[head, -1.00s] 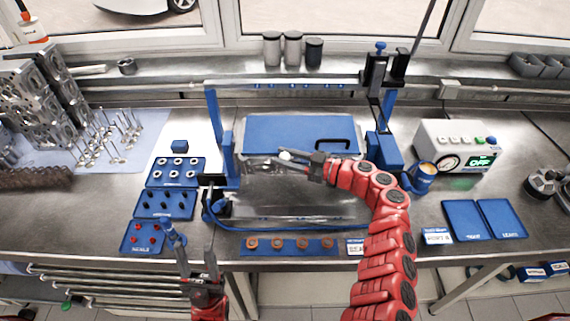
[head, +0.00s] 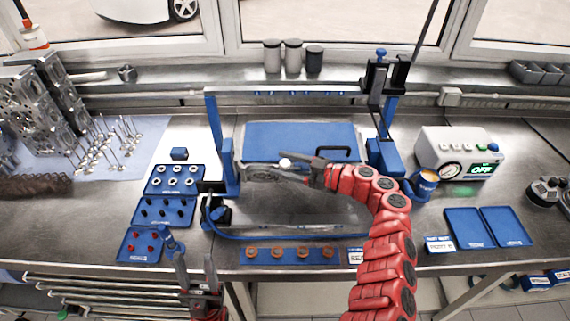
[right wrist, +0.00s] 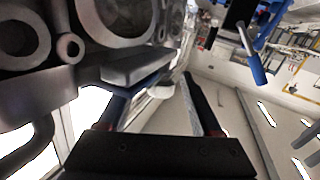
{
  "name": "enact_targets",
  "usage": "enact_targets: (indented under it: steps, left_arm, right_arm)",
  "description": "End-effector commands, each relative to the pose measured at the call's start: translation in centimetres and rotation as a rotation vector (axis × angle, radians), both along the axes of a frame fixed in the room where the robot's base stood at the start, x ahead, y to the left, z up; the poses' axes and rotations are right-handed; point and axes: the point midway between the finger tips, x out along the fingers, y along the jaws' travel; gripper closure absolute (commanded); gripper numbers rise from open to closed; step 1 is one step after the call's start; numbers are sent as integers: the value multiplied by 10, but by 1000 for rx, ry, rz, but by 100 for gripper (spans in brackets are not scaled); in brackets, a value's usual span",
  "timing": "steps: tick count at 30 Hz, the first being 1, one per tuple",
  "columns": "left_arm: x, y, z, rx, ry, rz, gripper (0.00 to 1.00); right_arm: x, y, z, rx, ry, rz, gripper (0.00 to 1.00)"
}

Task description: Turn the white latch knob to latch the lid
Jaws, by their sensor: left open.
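The white latch knob (head: 285,162) sits at the front edge of the blue lid (head: 290,135), left of its black handle. My right gripper (head: 284,168) reaches in from the right, with its two fingers apart around or close beside the knob. In the right wrist view the white knob (right wrist: 160,91) shows between the open fingers (right wrist: 158,100); I cannot tell whether either touches it. My left gripper (head: 196,268) is open and empty at the bench's front edge, low in the head view.
A blue press frame (head: 215,140) stands around the lid. Blue trays of small parts (head: 165,211) lie at left, and a strip with copper-coloured pieces (head: 290,262) lies in front.

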Motion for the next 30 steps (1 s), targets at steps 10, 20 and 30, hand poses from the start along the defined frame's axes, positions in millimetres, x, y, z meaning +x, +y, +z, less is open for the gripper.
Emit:
enact_targets:
  steps: [10,20,30]
  left_arm:
    - [0,0,-7,0,0,0,50]
    - [0,0,-17,0,0,0,50]
    - [0,0,-28,0,0,0,50]
  right_arm:
    - [-9,-22,-2,-4,0,-1,34]
    - [-41,-104,3,-2,-1,-5,34]
    - [-63,-156,9,1,-1,-1,34]
